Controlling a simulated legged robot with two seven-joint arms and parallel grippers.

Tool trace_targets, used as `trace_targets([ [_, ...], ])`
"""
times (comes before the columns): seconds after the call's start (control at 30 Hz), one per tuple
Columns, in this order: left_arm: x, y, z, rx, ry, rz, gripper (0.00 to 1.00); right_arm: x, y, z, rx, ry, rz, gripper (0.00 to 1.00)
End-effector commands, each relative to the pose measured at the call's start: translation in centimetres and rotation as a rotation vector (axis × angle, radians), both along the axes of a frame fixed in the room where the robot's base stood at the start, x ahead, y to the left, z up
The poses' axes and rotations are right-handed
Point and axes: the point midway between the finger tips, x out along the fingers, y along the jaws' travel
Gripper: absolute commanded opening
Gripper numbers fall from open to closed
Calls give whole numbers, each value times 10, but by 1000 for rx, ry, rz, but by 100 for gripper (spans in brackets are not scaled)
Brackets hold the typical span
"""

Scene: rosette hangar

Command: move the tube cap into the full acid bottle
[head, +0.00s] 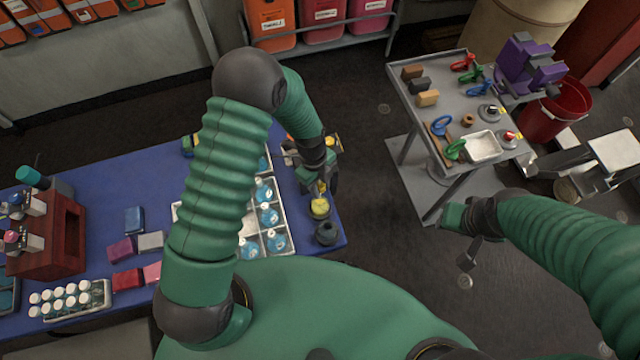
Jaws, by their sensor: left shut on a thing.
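My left gripper (321,188) is over the right end of the blue table, pointing down. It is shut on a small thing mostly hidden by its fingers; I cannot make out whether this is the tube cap. A round yellow-topped thing (320,208) shows just below the fingertips, and a dark round piece (327,233) stands in front of it. A tray (291,242) of bottles with blue liquid (268,216) lies left of the gripper, partly behind my arm. I cannot tell which bottle is the full acid one. My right gripper (467,258) hangs over the floor; its jaw opening is unclear.
The blue table (100,200) also holds a rack of white-capped vials (70,298), coloured blocks (120,250) and a wooden stand (60,240). A grey cart (415,120) with tools and a small white tray (483,146) stands at right. A red bucket (560,110) is beside it.

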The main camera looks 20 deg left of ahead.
Motion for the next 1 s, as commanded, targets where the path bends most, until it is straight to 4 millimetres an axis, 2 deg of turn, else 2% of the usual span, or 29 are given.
trace_targets([
  [0.53,-1,-1,-6,0,0,0,0,0,0,-5,0,0,0,36],
  [1.0,-1,0,-28,-1,1,1,0,0,0,-24,0,0,0,36],
])
